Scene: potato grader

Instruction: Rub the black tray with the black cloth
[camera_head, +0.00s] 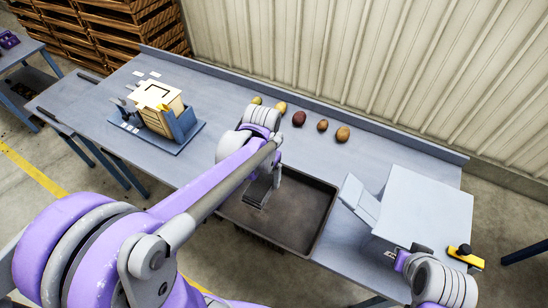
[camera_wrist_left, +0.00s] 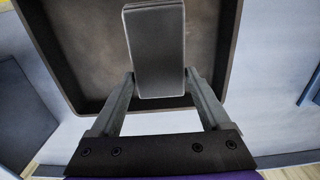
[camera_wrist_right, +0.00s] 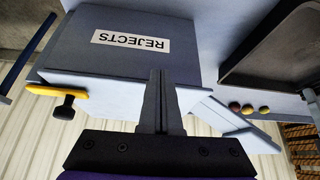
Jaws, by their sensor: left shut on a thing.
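The black tray (camera_head: 302,222) lies on the bench in the head view, a shallow dark pan with a worn brownish floor. It also fills the top of the left wrist view (camera_wrist_left: 80,50). My left gripper (camera_head: 268,186) is over the tray's left part, shut on the black cloth (camera_wrist_left: 155,52), a dark grey folded block between the fingers. I cannot tell whether the cloth touches the tray floor. My left arm hides part of the tray's left side. My right gripper (camera_wrist_right: 163,75) is shut and empty, beside the rejects box at the right.
The pale box labelled REJECTS (camera_wrist_right: 130,42) stands right of the tray, with a sloping chute (camera_head: 360,200). A yellow-and-black handled item (camera_head: 465,256) is at its right. Several potatoes (camera_head: 299,119) lie in a row behind the tray. A wooden box (camera_head: 160,100) stands at left.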

